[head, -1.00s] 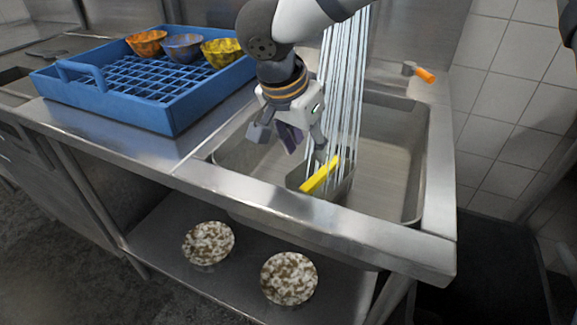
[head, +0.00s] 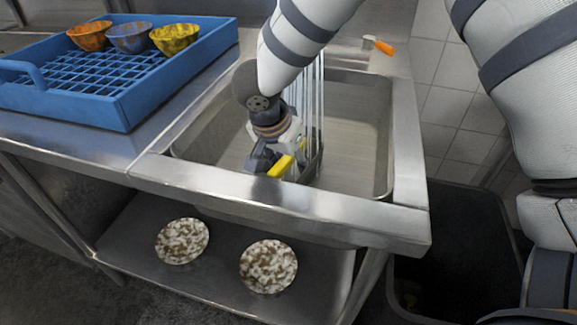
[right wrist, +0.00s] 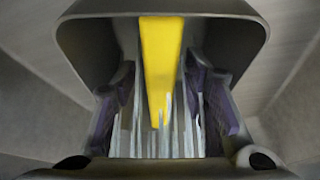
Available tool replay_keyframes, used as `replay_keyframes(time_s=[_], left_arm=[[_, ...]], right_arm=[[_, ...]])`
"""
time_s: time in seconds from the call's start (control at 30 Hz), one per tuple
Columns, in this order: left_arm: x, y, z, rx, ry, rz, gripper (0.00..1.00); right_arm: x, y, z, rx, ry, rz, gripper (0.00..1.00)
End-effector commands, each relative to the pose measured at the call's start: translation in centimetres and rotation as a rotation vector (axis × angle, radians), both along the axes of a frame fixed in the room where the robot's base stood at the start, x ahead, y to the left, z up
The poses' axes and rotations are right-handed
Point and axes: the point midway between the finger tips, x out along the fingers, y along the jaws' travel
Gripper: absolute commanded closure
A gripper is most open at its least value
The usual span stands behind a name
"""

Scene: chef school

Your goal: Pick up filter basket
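The filter basket (head: 314,165) is a dark grey box with a yellow handle (head: 281,167), low in the steel sink. My right gripper (head: 274,160) is down in the sink at the handle. In the right wrist view, the yellow handle of the filter basket (right wrist: 160,65) runs between my right gripper's two purple-padded fingers (right wrist: 162,110). Gaps show on both sides of the handle, so the fingers are open around it. In the head view my own wrist and gripper hide part of the basket. My left gripper is not in view.
Water streams (head: 314,95) fall into the sink (head: 355,125) beside my wrist. A blue rack (head: 125,112) with three bowls stands on the counter at left. Two speckled plates (head: 182,241) (head: 268,266) lie on the lower shelf. A dark bin (head: 455,225) stands at right.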

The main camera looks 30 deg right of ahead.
Motion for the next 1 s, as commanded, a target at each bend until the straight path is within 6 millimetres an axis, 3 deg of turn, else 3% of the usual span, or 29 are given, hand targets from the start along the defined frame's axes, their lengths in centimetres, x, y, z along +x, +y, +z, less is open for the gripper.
replay_keyframes(time_s=[0.67,0.83,1.0], left_arm=[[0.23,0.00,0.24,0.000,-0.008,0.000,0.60],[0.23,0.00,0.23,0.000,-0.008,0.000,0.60],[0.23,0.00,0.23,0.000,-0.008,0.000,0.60]], right_arm=[[-0.02,0.01,-0.47,0.001,0.000,0.000,0.60],[-0.01,0.02,-0.46,0.000,0.000,0.000,0.96],[0.00,0.02,-0.44,0.000,0.000,0.000,1.00]])
